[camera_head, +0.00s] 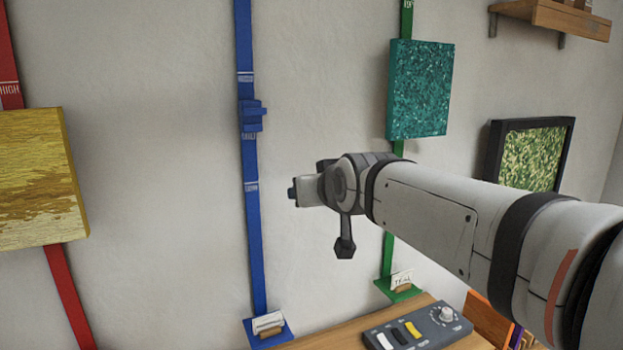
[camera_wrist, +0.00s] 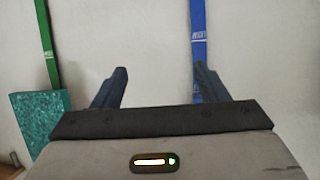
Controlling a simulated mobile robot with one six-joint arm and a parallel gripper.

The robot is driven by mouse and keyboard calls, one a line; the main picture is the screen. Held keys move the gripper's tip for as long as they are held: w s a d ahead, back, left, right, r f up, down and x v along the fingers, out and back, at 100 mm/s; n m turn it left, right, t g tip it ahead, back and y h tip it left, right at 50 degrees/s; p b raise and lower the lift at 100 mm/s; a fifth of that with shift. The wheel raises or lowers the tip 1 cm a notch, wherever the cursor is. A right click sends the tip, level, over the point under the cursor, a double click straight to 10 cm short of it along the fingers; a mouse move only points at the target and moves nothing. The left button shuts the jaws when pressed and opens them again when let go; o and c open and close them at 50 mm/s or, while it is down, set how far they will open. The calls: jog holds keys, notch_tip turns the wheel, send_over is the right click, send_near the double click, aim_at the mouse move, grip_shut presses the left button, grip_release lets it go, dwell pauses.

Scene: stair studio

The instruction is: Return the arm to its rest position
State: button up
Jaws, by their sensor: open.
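My arm reaches in from the right side of the head view, roughly level, with its end out in front of the wall. My gripper (camera_head: 293,193) is at the left end of the arm, to the right of the blue strip in the picture. In the wrist view my gripper (camera_wrist: 160,72) has its two dark fingers apart, with only pale wall between them. It is open and empty. The right finger overlaps the lower end of the blue strip (camera_wrist: 198,32) in that view; I cannot tell how far apart they are.
A blue wall strip (camera_head: 252,215) carries a blue slider (camera_head: 251,116). A teal panel (camera_head: 420,90) hangs on a green strip behind the arm. A yellow panel (camera_head: 38,180) is at left. Below are a wooden table (camera_head: 330,341) and a control box (camera_head: 417,328). A framed picture (camera_head: 530,152) is at right.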

jog(key=s+d+f+m+g+h, duration=0.1)
jog(key=s+d+f+g+h, duration=0.1)
jog(key=s+d+f+g, duration=0.2)
jog(key=s+d+f+m+g+h, duration=0.2)
jog(key=s+d+f+g, duration=0.3)
jog(key=s+d+f, duration=0.6)
jog(key=s+f+b, duration=0.1)
jog(key=s+f, duration=0.7)
jog(key=f, duration=0.2)
jog(key=shift+s+d+f+m, duration=0.2)
jog(key=shift+s+f+m, duration=0.1)
jog(key=shift+s, duration=0.05)
jog(key=shift+c, duration=0.6)
